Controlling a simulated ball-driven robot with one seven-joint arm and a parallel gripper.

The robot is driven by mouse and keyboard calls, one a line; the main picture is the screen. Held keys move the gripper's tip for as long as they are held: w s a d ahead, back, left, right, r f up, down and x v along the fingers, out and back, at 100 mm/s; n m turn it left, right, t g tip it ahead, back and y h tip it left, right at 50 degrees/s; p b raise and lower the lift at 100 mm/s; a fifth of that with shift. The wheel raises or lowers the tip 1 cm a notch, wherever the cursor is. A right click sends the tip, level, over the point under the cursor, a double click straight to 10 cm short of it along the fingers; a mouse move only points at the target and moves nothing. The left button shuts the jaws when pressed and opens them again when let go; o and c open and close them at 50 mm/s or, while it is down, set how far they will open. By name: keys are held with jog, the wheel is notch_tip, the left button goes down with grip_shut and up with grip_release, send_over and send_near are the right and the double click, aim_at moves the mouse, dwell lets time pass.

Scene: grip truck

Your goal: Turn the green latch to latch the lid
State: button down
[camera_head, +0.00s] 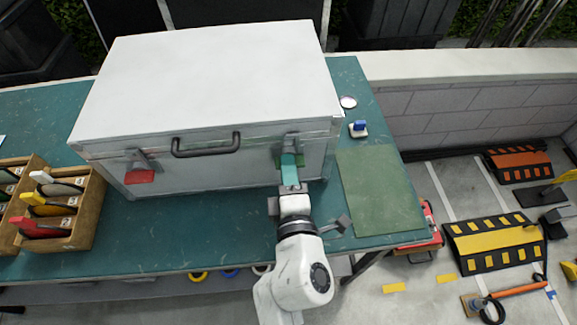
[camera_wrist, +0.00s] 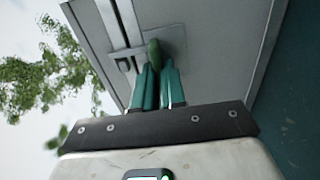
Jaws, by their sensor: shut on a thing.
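A large white case (camera_head: 210,75) with a closed-looking lid stands on the teal table. The green latch (camera_head: 301,160) is on the right of its front face, mostly hidden by my gripper. A red latch (camera_head: 140,176) is on the left of the front. My gripper (camera_head: 290,165) reaches the case front at the green latch. In the wrist view my teal fingers (camera_wrist: 155,85) are close together around the green latch (camera_wrist: 154,50), whose rounded end shows between the fingertips. The exact angle of the latch is hard to tell.
A black handle (camera_head: 206,150) sticks out between the latches. A wooden tray (camera_head: 88,225) with colored-handled tools stands left on the table (camera_head: 170,245). A green mat (camera_head: 380,190) lies right, bare, with a small blue-and-white item (camera_head: 358,129) and a round tin (camera_head: 348,102) behind it.

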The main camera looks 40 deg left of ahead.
jog(key=shift+r, duration=0.1)
dwell(0.4)
jog(key=c, duration=1.2)
grip_release()
jog(key=shift+a, duration=0.15)
jog(key=p+v, duration=0.1)
jog(key=v, duration=1)
